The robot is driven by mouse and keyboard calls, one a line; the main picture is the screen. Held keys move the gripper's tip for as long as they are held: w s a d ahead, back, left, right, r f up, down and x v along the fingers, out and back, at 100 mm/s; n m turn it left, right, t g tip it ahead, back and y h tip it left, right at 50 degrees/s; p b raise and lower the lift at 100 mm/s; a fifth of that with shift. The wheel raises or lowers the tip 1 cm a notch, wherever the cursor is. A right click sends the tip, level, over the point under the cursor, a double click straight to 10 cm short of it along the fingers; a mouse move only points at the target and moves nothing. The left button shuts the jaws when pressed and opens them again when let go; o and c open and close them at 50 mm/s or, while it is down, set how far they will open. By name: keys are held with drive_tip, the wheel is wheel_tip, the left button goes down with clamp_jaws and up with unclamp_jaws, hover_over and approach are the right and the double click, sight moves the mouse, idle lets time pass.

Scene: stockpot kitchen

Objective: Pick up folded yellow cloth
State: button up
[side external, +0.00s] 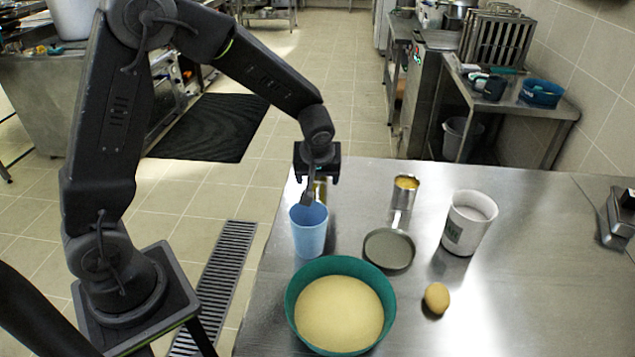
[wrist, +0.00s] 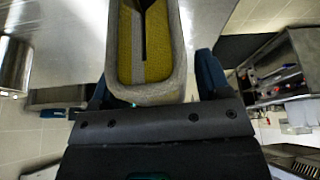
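My gripper (side external: 317,178) hangs over the left back edge of the steel table, above and behind a light blue cup (side external: 309,232). Its two fingers stand apart. A small yellow patch (side external: 320,188) shows just below the gripper, partly hidden behind a grey part and the cup. In the wrist view, a yellow surface with a thick grey border and a dark slit (wrist: 145,45) sits between two dark blue side pieces, beyond the gripper's body. This may be the folded yellow cloth, but its outline is unclear. I cannot tell whether the fingers touch it.
A green bowl of yellowish contents (side external: 318,266) stands in front of the cup. The front right table is clear.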

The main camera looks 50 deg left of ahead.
drive_tip(key=c, duration=0.9)
drive_tip(key=shift+r, duration=0.1)
